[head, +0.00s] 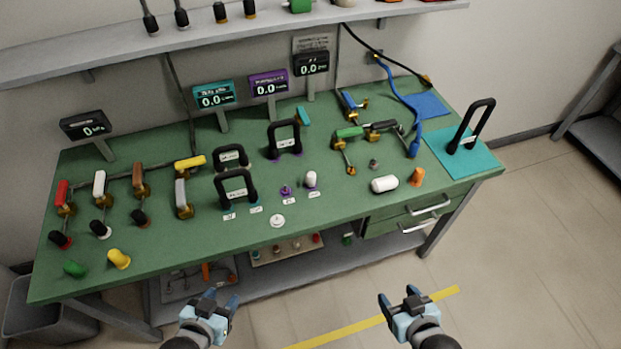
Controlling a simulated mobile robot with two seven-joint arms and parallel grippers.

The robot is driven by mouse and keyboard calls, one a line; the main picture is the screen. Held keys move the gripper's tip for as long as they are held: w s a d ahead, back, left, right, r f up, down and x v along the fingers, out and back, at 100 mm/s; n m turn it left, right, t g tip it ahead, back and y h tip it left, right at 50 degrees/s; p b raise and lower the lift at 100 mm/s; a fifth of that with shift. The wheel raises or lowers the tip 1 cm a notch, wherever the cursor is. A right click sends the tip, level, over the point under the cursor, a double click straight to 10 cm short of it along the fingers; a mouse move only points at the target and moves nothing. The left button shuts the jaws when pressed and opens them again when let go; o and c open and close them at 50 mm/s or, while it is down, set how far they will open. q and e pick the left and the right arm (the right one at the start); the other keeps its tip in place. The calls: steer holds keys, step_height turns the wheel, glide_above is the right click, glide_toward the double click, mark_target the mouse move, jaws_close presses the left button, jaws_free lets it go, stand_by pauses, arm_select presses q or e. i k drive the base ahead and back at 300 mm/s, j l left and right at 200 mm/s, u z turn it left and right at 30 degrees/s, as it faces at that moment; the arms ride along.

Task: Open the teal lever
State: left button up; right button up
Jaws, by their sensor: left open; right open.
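A small teal bar (303,116), the only lever-like teal piece I see, sits near the back middle of the green table, behind a black handle frame. It is too small to tell its fitting or whether it is open or closed. My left gripper (221,297) is open and empty in front of the table, low in the picture. My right gripper (397,296) is open and empty, also in front of the table and farther right. Both are well apart from the teal bar.
The green table (330,218) carries red (62,193), white (99,183), yellow (190,162), green (348,132) and blue (348,101) levers. Black handle frames (284,138) stand mid-table. A teal mat (470,162) lies right. Displays (214,95) stand behind; a shelf (230,33) hangs above.

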mark_target(301, 114)
steer(key=i+l+z, duration=0.3)
steer(key=i, duration=0.2)
steer(key=i+l+z, duration=0.2)
steer(key=i+z, duration=0.15)
steer(key=i, duration=0.2)
